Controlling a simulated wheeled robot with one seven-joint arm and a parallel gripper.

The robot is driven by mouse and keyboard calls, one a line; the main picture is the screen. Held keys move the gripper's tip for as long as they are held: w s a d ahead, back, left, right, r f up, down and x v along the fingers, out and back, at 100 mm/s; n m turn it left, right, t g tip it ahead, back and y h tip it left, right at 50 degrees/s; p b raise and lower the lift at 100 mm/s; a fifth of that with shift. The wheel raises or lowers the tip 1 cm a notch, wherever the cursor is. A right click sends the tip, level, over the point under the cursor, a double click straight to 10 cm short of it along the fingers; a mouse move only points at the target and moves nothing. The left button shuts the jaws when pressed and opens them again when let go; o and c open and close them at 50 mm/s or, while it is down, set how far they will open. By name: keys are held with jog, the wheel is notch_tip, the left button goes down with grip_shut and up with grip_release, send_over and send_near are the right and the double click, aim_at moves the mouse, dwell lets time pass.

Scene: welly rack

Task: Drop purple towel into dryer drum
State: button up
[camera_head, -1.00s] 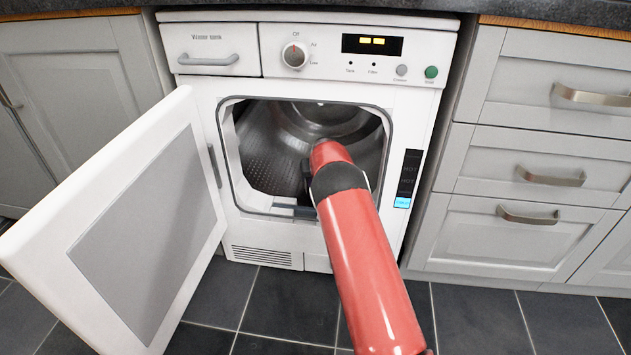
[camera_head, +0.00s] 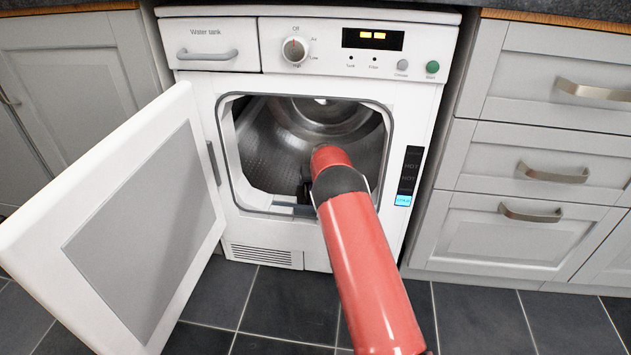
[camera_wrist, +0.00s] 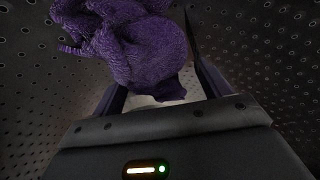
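The purple towel (camera_wrist: 150,45) is bunched up inside the perforated drum in the wrist view. It lies beyond and partly between the fingers of my gripper (camera_wrist: 160,88). The fingers stand wide apart, with a gap between the right finger and the towel; the towel hides part of the left side. In the head view the dryer drum (camera_head: 270,145) is open at the front. My red arm reaches in through the opening and hides most of my gripper. The towel does not show in that view.
The white dryer door (camera_head: 150,220) stands wide open to the left. Grey drawers (camera_head: 530,170) stand to the right. The dark tiled floor (camera_head: 285,305) in front is clear.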

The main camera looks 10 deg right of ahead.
jog(key=shift+o, duration=0.4)
jog(key=shift+r, duration=0.1)
jog(key=shift+r+p, duration=0.3)
jog(key=shift+p, duration=0.05)
jog(key=p+v, duration=0.1)
jog(key=v, duration=1.1)
jog(key=shift+r+p, duration=0.2)
jog(key=shift+p, duration=0.1)
